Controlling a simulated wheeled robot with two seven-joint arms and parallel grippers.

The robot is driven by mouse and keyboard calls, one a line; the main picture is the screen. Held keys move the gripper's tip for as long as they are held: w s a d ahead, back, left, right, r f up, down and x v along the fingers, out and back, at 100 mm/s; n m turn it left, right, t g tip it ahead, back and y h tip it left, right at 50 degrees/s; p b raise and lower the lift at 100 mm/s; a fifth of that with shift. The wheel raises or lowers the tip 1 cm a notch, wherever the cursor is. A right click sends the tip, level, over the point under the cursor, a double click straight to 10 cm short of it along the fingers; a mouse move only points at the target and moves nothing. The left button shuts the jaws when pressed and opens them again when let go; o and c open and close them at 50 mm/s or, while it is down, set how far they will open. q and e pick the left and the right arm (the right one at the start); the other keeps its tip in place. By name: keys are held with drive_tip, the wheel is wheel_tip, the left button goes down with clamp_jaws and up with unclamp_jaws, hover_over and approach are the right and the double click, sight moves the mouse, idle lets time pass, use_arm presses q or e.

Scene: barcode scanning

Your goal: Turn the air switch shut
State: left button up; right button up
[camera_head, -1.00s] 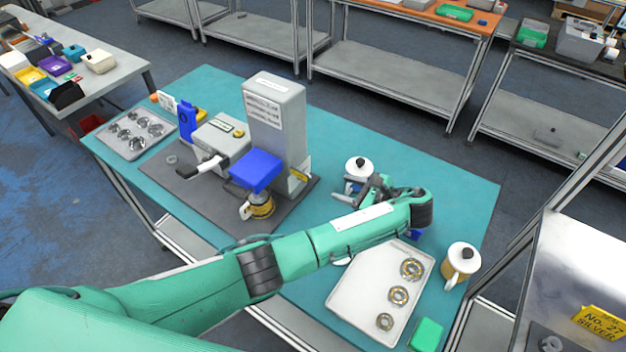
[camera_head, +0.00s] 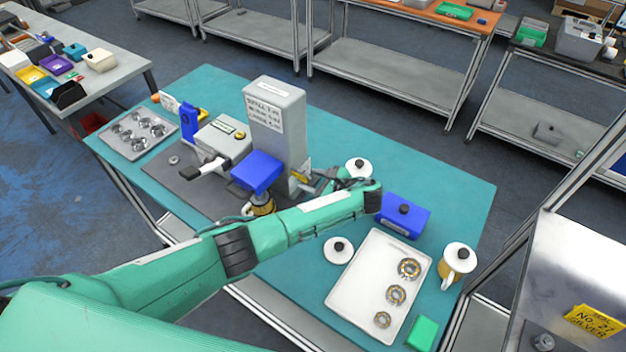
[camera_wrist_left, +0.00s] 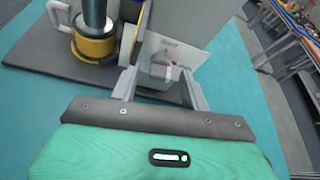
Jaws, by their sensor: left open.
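The grey press machine (camera_head: 275,115) stands on a dark mat, with a blue block (camera_head: 257,171) on its front. A yellow part (camera_head: 301,177) shows low on the column's right side. My left gripper (camera_head: 322,181) is beside the column's right side. In the wrist view its open fingers (camera_wrist_left: 160,88) stand on either side of the knob; I cannot tell whether they touch it. My right gripper is not in view.
A white tray with bearing rings (camera_head: 362,286), a blue box (camera_head: 403,215), a yellow mug (camera_head: 458,265) and a green block (camera_head: 423,333) lie right of my arm. White-lidded items stand near the gripper and tray. A tray of metal parts (camera_head: 155,146) is at the left.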

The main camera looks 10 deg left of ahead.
use_arm(q)
drive_tip(key=c, duration=1)
